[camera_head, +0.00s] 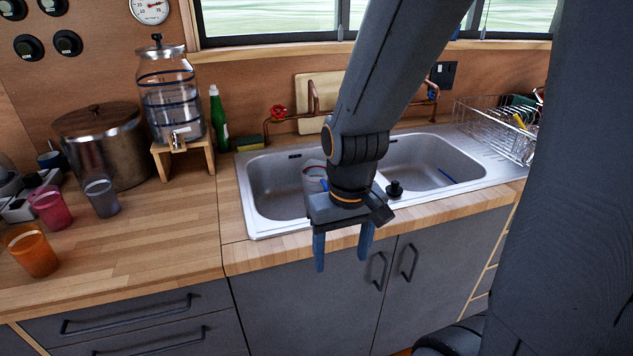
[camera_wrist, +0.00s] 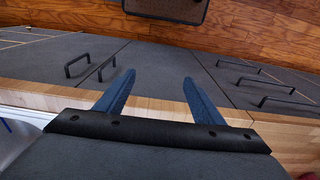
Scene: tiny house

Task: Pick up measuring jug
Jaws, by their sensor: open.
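A clear container (camera_head: 313,178), which looks like the measuring jug, stands in the left basin of the steel sink (camera_head: 262,190). My gripper's wrist hides much of it, and its handle cannot be made out. My gripper (camera_head: 342,258) is open and empty, its blue fingers pointing down in front of the counter's front edge, on the near side of the sink. In the wrist view my gripper (camera_wrist: 158,80) shows both fingers apart with nothing between them. The jug cannot be made out there.
Grey cabinets (camera_head: 300,305) with handles lie below the fingers. A tap with a red knob (camera_head: 278,111) is behind the sink. A green bottle (camera_head: 218,118), glass dispenser (camera_head: 170,95), pot (camera_head: 102,145) and cups stand left. A dish rack (camera_head: 500,125) is right.

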